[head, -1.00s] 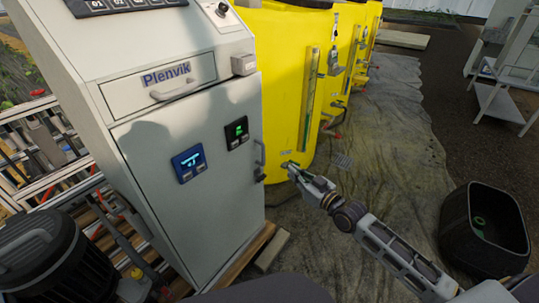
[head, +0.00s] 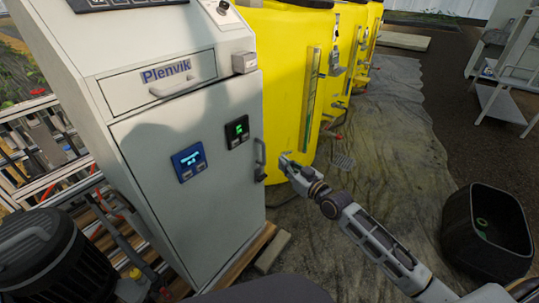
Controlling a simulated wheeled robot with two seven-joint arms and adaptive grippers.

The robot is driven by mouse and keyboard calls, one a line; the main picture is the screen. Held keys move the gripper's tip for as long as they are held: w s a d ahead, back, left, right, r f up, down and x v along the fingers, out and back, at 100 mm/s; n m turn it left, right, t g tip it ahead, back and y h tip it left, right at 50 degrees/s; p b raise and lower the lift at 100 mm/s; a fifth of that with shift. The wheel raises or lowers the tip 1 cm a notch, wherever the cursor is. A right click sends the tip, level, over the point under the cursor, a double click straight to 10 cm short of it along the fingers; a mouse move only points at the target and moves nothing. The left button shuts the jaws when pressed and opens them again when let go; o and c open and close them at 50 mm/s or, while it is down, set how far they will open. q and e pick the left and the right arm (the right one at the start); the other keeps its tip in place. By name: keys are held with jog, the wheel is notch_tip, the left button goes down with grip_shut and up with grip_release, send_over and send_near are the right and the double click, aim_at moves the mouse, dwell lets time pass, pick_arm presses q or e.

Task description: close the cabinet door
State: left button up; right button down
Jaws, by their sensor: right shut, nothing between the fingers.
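The grey cabinet (head: 150,230) stands at the left, marked "Plenvik". Its door (head: 205,205) carries a blue display and a green display, and it looks flush with the cabinet front. The door handle (head: 260,160) is a dark vertical bar at the door's right edge. My right gripper (head: 285,158) is shut and empty, just to the right of the handle, in front of a yellow tank. A small gap shows between fingertips and handle in the picture. My left gripper is not in view.
Yellow tanks (head: 285,80) stand in a row behind the cabinet. A black bin (head: 488,232) stands at the right. A dark motor (head: 50,262) is at the lower left. A drawer (head: 160,80) sits above the door. The ground sheet (head: 390,150) between is mostly clear.

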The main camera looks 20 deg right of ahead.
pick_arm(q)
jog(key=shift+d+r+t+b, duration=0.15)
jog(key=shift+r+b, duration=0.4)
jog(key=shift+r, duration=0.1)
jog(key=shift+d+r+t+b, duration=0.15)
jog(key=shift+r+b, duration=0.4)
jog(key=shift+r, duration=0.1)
pick_arm(e)
jog(key=x, duration=0.8)
jog(key=shift+w+a, duration=0.15)
jog(key=shift+w, duration=0.2)
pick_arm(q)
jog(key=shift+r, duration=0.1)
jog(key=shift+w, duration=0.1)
